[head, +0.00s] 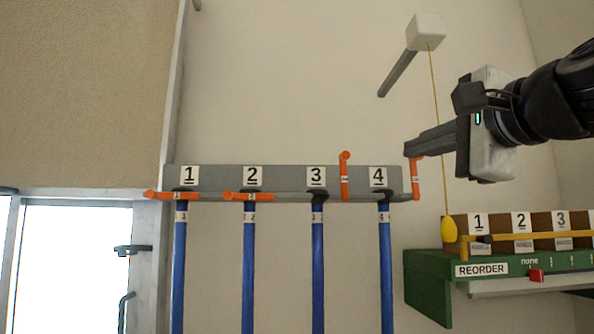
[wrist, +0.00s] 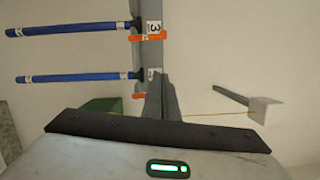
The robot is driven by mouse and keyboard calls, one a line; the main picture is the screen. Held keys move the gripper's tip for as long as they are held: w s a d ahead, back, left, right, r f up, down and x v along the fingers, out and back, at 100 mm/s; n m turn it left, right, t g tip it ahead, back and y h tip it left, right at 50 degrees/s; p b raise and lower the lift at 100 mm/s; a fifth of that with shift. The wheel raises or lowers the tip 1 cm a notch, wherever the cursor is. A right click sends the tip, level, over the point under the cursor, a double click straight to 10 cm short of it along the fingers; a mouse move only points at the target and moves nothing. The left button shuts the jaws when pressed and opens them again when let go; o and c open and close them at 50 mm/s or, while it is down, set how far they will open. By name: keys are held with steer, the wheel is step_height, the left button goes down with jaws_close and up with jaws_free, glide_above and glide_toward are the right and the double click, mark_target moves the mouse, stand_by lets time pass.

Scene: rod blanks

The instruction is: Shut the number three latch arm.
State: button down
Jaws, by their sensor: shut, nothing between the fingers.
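The grey rack (head: 275,180) holds blue rods under plates marked 1 to 4. The number three latch arm (head: 345,175) is orange and stands upright, right of plate 3 and its rod (head: 317,265). In the wrist view the number three latch arm (wrist: 149,37) shows beside the 3 label. The number four latch arm (head: 415,180) also stands upright, at the rack's right end. My gripper (head: 411,147) is shut and empty, its tips close to the top of the number four latch arm; I cannot tell whether they touch. The fingers (wrist: 158,80) show in the wrist view.
The number one latch arm (head: 168,195) and number two latch arm (head: 246,196) lie level across their rods. A yellow cord with a yellow weight (head: 449,230) hangs from a wall bracket (head: 398,72). A green shelf (head: 428,285) with numbered boxes is lower right.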

steer(key=p, duration=0.2)
glide_toward(345, 176)
steer(key=w+d+r, duration=0.3)
steer(key=w+d, duration=0.1)
steer(key=w, duration=0.1)
steer(key=a+p, duration=0.1)
steer(key=a, duration=0.2)
steer(key=shift+w+a+r, duration=0.1)
steer(key=shift+a+r, duration=0.05)
steer(key=shift+a, duration=0.2)
